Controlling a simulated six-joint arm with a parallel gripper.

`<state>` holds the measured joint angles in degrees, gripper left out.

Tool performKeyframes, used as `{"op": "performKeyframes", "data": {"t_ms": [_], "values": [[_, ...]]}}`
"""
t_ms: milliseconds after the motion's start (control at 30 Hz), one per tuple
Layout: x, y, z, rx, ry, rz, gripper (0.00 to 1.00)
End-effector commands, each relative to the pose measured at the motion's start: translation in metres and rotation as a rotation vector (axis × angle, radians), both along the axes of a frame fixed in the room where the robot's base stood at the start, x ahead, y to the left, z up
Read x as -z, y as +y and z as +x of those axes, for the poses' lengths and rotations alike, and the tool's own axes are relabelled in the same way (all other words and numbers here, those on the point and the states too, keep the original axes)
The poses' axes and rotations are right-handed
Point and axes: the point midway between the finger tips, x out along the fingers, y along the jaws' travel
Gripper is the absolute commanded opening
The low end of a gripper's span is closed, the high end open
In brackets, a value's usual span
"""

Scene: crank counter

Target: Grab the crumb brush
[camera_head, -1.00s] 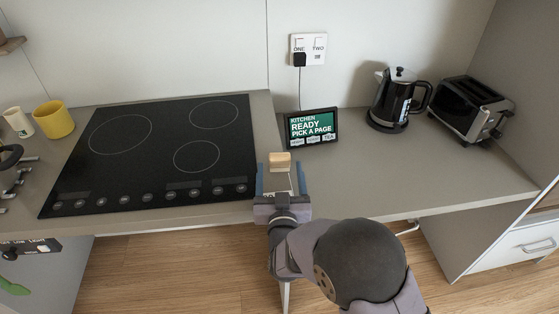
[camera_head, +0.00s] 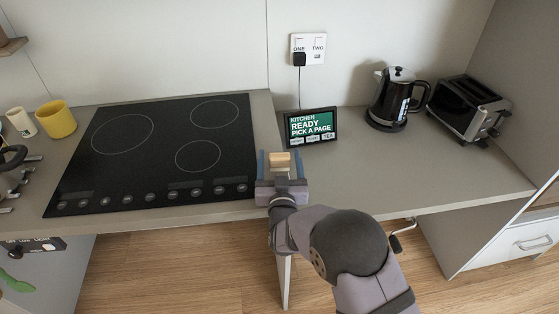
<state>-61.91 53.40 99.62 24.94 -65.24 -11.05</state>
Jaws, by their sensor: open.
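The crumb brush, seen as a small pale wooden block (camera_head: 280,159), is on the counter between the hob and the tablet; its lower part is partly hidden by my gripper. My gripper (camera_head: 281,156) is open, with one blue finger on each side of the brush. I cannot tell whether either finger touches it.
A black hob (camera_head: 155,150) lies to the left and a tablet screen (camera_head: 311,128) stands just behind the brush. A kettle (camera_head: 392,100) and a toaster (camera_head: 468,106) stand at the right. A crank handle (camera_head: 402,238) hangs below the counter edge. The counter right of the gripper is clear.

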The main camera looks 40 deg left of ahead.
Motion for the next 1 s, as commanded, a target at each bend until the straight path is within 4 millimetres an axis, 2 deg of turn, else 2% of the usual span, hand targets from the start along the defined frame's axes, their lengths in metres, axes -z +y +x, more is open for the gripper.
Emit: {"op": "performKeyframes", "data": {"t_ms": [33, 67, 233, 667, 867, 1000], "values": [[0.000, 0.000, 0.000, 0.000, 0.000, 0.000, 0.69], [0.000, 0.000, 0.000, 0.000, 0.000, 0.000, 0.64], [0.000, 0.000, 0.000, 0.000, 0.000, 0.000, 0.24], [-0.007, 0.000, 0.000, 0.000, 0.000, 0.001, 0.24], [-0.031, 0.000, 0.000, 0.000, -0.001, 0.005, 0.24], [-0.053, 0.000, 0.000, 0.001, -0.002, 0.005, 0.24]]}}
